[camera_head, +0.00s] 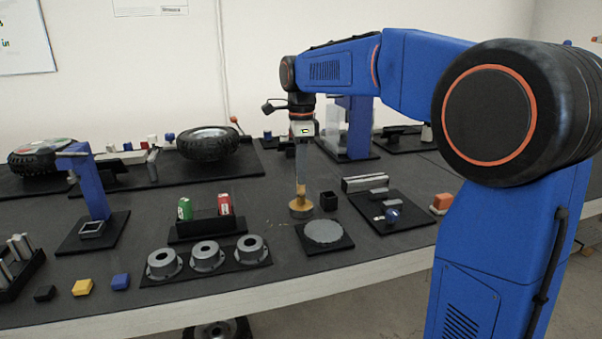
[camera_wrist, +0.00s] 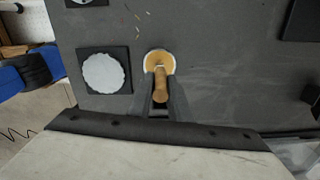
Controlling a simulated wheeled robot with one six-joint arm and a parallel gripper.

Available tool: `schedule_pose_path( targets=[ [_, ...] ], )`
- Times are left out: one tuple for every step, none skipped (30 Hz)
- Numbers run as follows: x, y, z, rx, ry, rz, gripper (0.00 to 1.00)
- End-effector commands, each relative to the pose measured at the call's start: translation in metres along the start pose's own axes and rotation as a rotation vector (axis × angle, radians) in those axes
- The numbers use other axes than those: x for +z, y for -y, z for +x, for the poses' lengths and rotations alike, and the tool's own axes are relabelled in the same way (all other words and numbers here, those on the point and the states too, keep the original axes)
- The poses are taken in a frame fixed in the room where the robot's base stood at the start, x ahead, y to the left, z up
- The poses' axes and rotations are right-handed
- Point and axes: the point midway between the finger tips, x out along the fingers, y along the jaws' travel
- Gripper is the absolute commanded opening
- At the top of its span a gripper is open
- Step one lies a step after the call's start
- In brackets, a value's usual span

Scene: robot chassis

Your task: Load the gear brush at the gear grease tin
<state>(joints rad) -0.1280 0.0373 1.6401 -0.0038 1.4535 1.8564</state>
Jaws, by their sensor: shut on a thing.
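My gripper (camera_head: 301,178) points straight down and is shut on the gear brush, by its wooden handle (camera_wrist: 160,88). In the head view the tan brush (camera_head: 301,191) hangs upright below the fingers. Its lower end is at the gear grease tin (camera_head: 301,211), a low round tin standing on the dark bench. In the wrist view the tin (camera_wrist: 153,66) has a pale rim and amber contents, and the brush overlaps it. The bristles are hidden, so I cannot tell how deep they reach.
A pale round gear (camera_head: 323,232) lies on a black pad beside the tin; it also shows in the wrist view (camera_wrist: 106,73). A small black open box (camera_head: 328,201) stands right of the tin. Grey ring parts (camera_head: 204,256) and a rack with green and red cans (camera_head: 208,229) are left.

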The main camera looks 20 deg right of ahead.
Motion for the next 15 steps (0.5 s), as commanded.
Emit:
schedule_pose_path(
  targets=[
    [0.000,0.000,-0.004,-0.002,0.001,0.000,0.00],
    [0.000,0.000,-0.006,-0.002,0.001,0.000,0.00],
    [0.000,0.000,-0.009,-0.002,0.001,0.000,0.00],
    [0.000,0.001,-0.011,-0.003,0.001,0.000,0.00],
    [0.000,0.001,-0.013,-0.003,0.001,0.000,0.00],
    [0.000,0.000,-0.015,-0.003,0.001,0.000,0.00],
    [0.000,0.000,-0.018,-0.003,0.001,0.000,0.00],
    [0.000,0.000,-0.019,-0.003,0.001,0.000,0.00],
    [0.000,0.001,-0.022,-0.003,0.001,0.000,0.00],
    [0.000,0.001,-0.024,-0.003,0.001,0.000,0.00],
    [0.000,0.001,-0.026,-0.003,0.001,0.000,0.00],
    [0.000,0.001,-0.028,-0.003,0.001,0.000,0.00],
    [0.000,0.001,-0.030,-0.003,0.001,0.000,0.00],
    [0.000,0.001,-0.032,-0.003,0.001,0.000,0.00],
    [0.000,0.001,-0.035,-0.003,0.001,0.000,0.00]
  ],
)
